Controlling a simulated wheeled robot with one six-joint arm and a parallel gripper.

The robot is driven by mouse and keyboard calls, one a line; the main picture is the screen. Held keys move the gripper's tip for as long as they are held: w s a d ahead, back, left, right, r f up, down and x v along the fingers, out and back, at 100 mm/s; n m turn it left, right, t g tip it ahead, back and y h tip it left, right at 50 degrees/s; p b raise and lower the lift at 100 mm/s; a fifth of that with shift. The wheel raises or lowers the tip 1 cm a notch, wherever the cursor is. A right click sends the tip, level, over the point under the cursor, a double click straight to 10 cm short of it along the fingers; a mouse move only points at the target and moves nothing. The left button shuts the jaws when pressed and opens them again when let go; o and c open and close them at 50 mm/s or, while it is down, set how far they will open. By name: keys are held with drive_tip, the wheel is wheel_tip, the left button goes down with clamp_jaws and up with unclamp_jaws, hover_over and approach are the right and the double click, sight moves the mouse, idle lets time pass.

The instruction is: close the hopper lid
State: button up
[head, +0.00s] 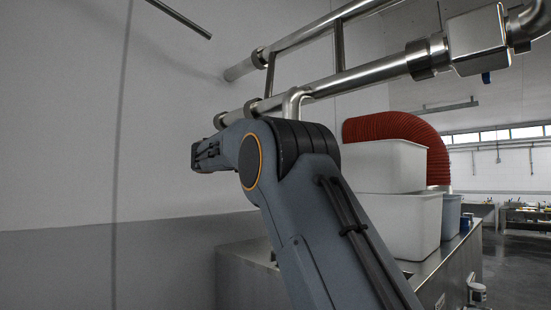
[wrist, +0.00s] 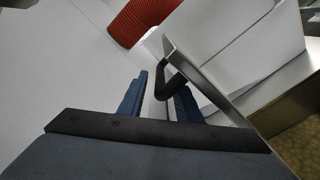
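In the wrist view, a black bar handle (wrist: 170,82) stands out from a thin grey metal panel (wrist: 182,62), which looks like the hopper lid seen nearly edge-on. My gripper (wrist: 161,84) has its two blue fingers apart. The handle's near end reaches into the space between the fingertips, close to the right finger; I cannot tell whether they touch. In the head view my arm's wrist end (head: 208,155) points left, and its fingers cannot be made out. The lid and handle cannot be made out there.
White bins (head: 405,222) stand on a steel worktop (head: 425,268) right of my arm. A red hose (head: 400,128) arches behind them. Steel pipes (head: 370,74) run above my arm. A plain wall (head: 60,120) lies to the left; open floor (head: 515,270) shows at right.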

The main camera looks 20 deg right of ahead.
drive_tip(key=shift+w+d, duration=0.2)
drive_tip(key=shift+d, duration=0.2)
clamp_jaws()
drive_tip(key=shift+r, duration=0.15)
